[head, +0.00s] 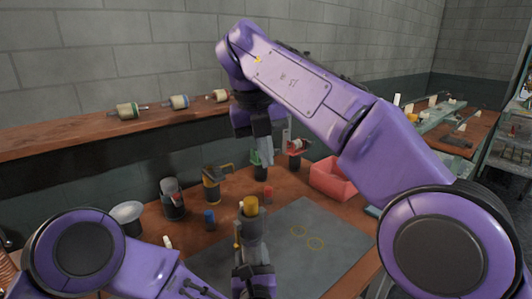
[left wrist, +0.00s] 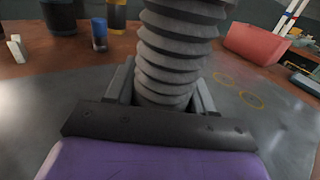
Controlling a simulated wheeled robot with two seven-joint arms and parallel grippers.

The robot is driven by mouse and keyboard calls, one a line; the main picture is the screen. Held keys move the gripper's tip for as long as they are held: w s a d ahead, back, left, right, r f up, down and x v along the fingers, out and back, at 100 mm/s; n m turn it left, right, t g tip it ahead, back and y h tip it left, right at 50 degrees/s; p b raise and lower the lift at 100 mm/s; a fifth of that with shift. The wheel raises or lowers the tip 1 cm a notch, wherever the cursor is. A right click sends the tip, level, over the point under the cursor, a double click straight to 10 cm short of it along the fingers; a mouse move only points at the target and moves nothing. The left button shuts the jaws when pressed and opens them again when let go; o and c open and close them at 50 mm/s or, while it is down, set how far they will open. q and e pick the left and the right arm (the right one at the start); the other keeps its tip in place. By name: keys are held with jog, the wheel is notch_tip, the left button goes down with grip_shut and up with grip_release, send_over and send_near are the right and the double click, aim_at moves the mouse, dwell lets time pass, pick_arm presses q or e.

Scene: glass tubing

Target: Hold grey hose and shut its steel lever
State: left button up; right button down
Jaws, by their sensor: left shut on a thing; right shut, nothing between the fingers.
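The grey hose (left wrist: 177,50) is thick and ribbed and stands upright between the fingers of my left gripper (left wrist: 162,88) in the left wrist view. In the head view my left gripper (head: 253,255) is low in the middle, shut on the grey hose (head: 252,228), over the grey mat. A yellow piece (head: 250,205) shows at the top of the hose. I cannot make out the steel lever in either view. My right gripper (head: 262,168) points down behind and above the hose in the head view, shut and empty, apart from the hose.
The grey mat (head: 345,242) has two yellow rings. A yellow-and-black bottle (head: 212,184), a dark jar (head: 172,200), a blue piece (head: 209,219) and a funnel (head: 127,214) stand left. A red-topped fitting (head: 296,148) stands behind.

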pick_arm(q)
jog(key=o, duration=1.4)
